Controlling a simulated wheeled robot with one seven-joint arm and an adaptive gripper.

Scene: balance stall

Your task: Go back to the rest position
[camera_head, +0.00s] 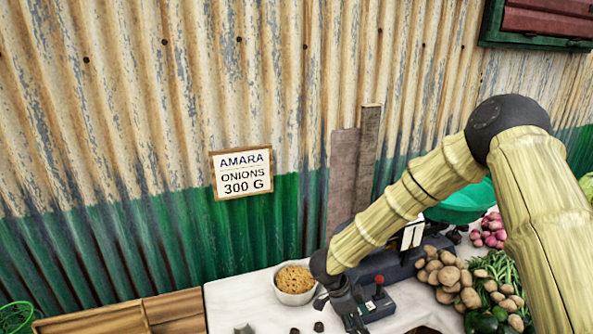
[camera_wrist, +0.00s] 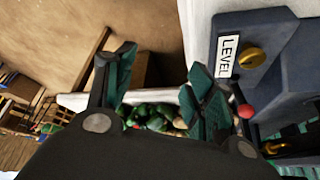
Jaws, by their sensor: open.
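My gripper (camera_head: 350,305) hangs low over the white counter in the head view, in front of the dark blue-grey balance base (camera_head: 385,268). In the wrist view my gripper (camera_wrist: 160,85) is open, with its two dark green fingers spread apart and nothing between them. The balance body (camera_wrist: 262,60) with its "LEVEL" label, brass knob and red-tipped lever is close to the right finger. A green pan (camera_head: 462,205) sits on the balance, partly hidden behind my arm.
A bowl of brown food (camera_head: 294,280) stands left of my gripper on the white counter (camera_head: 240,300). Potatoes (camera_head: 448,278), red onions (camera_head: 490,230) and green vegetables (camera_head: 495,265) lie to the right. A sign (camera_head: 241,173) reads "AMARA ONIONS 300 G" on the corrugated wall.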

